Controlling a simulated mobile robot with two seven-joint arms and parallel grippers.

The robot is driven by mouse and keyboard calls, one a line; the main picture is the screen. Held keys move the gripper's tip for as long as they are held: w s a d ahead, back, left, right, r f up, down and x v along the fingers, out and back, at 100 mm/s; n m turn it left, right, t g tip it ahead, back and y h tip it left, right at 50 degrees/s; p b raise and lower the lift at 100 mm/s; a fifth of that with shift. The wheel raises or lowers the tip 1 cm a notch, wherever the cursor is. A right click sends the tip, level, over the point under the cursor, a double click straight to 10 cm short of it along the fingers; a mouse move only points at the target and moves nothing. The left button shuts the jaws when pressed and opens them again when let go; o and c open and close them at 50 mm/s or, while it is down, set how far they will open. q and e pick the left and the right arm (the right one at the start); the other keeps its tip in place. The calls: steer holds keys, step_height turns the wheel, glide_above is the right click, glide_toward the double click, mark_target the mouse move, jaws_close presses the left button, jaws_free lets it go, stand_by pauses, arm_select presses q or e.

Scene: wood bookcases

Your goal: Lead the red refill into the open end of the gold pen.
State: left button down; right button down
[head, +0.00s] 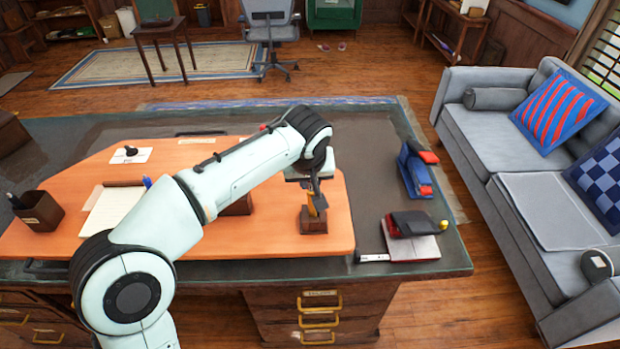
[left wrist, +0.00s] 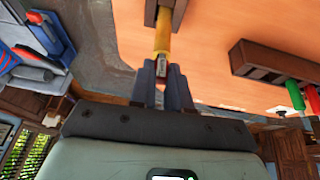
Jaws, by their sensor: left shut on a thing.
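The gold pen (head: 312,203) stands upright in a small wooden block (head: 313,224) near the desk mat's right end. It also shows in the left wrist view (left wrist: 162,38). My left gripper (head: 316,190) is over the pen's top end. In the left wrist view my left gripper (left wrist: 163,72) is shut on a thin piece with a little red, which I take for the red refill (left wrist: 161,82). The refill is mostly hidden by the fingers, and lines up with the pen. I cannot tell how deep it sits. My right gripper is out of view.
A wooden rack (left wrist: 258,60) with a green and a red stick is beside the pen. A blue and red stapler (head: 415,172) and a dark red item (head: 414,224) lie to the right. A pen cup (head: 38,208) and notepad (head: 110,210) are left.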

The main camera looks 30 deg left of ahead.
arm_select(q)
steer(key=shift+f, duration=0.4)
stand_by(0.4)
steer(key=c, duration=1)
jaws_free()
steer(key=p+v, duration=0.2)
steer(key=v, duration=1.1)
steer(key=shift+r, duration=0.2)
steer(key=shift+s+f, duration=0.1)
steer(key=shift+s, duration=0.05)
